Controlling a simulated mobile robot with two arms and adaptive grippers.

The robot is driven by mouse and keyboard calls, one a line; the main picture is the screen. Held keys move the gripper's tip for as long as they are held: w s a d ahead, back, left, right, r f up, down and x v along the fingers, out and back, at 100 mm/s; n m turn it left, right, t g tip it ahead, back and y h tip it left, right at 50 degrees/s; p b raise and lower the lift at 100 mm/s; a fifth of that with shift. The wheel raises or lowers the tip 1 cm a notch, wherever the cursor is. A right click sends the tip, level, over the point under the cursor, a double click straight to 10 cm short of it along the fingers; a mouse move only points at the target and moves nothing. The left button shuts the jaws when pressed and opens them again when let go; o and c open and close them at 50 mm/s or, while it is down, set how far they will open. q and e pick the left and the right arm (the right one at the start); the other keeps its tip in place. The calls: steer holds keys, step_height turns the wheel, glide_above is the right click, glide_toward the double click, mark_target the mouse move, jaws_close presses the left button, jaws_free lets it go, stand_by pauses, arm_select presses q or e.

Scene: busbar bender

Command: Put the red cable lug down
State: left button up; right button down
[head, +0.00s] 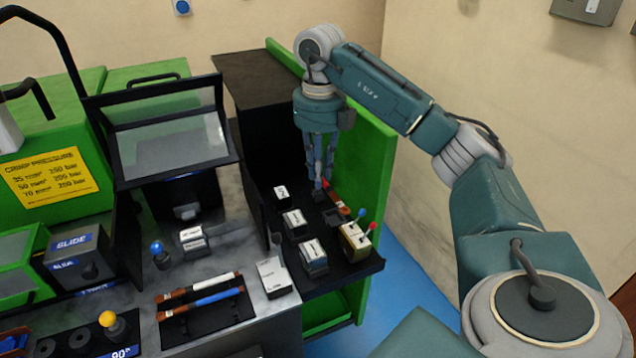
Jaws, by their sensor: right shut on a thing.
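The red cable lug (334,196) is a small long piece, red at its upper end and copper or orange lower down. It shows at the fingertips of my right gripper (321,184), which points straight down over the black shelf (349,271) on the right. The gripper is shut on the lug. The lug lies slanted, its lower end towards the front right. I cannot tell whether it touches the shelf. My left gripper is not in view.
Several labelled blocks (313,255) stand on the shelf. A cream box (354,241) with red-tipped and blue-tipped pins stands close in front of the lug. A green panel (372,170) borders the right side. Two bars (201,300) lie on the bench at left.

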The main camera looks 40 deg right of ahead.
steer(key=shift+r, duration=0.5)
steer(key=s+a+f+m, duration=0.2)
steer(key=s+a+m, duration=0.2)
steer(key=a+m, duration=0.4)
steer(key=s+a+f+m, duration=0.2)
steer(key=s+a+m, duration=0.3)
steer(key=m, duration=0.8)
steer(key=s+a+f+m, duration=0.2)
steer(key=s+a+m, duration=0.2)
steer(key=a+m, duration=0.6)
steer(key=shift+s+a+f+m, duration=0.3)
steer(key=shift+s+a+m, duration=0.1)
steer(key=shift+m, duration=0.4)
steer(key=shift+s+f, duration=0.1)
